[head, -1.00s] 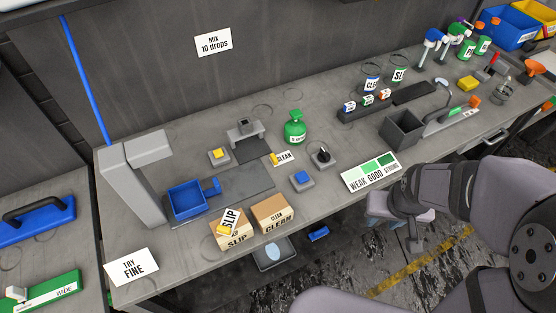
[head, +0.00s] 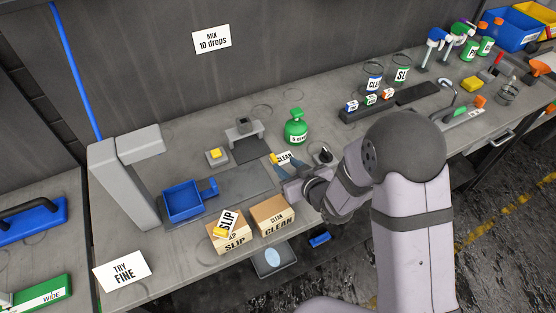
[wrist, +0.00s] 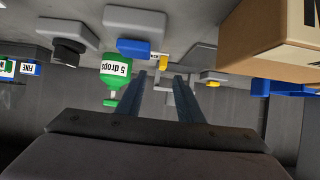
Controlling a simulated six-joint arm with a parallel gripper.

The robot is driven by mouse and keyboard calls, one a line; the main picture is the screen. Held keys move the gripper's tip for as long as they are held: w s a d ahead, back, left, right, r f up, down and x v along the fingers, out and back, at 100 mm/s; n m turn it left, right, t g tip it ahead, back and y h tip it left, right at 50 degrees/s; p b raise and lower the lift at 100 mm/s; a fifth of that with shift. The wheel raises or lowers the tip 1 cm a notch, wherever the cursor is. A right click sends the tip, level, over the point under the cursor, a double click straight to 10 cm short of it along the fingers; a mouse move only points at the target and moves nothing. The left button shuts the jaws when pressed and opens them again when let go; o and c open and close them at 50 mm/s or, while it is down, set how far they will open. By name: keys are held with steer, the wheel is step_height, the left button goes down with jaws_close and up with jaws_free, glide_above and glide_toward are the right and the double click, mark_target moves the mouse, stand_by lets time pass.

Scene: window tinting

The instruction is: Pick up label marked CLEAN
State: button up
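The white label marked CLEAN (head: 285,157), with a yellow tab at its left end, lies behind the grey mat, near the green bottle. My gripper (head: 284,167) is over the table just in front of this label, and its fingers partly overlap it in the head view. In the wrist view my gripper (wrist: 161,78) shows two separate fingers with nothing held between them. A yellow tab (wrist: 163,61) shows beyond the gap between the fingertips. I cannot tell whether a finger touches the label.
A green bottle (head: 295,128) stands behind the label. A black knob (head: 325,153) is to its right. Boxes marked SLIP (head: 234,243) and CLEAN (head: 276,226) stand at the front edge; a SLIP label (head: 228,220) rests on the former. A blue tray (head: 182,203) is at left.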

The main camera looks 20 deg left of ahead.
mark_target(275, 158)
steer(key=shift+w+a, duration=0.1)
steer(key=shift+a, duration=0.05)
steer(key=shift+p+x, duration=0.45)
steer(key=shift+x, duration=0.45)
steer(key=shift+p+x, duration=1.3)
steer(key=shift+x, duration=1.35)
steer(key=shift+s+a, duration=0.1)
steer(key=shift+s, duration=0.15)
steer(key=shift+c, duration=0.7)
jaws_close()
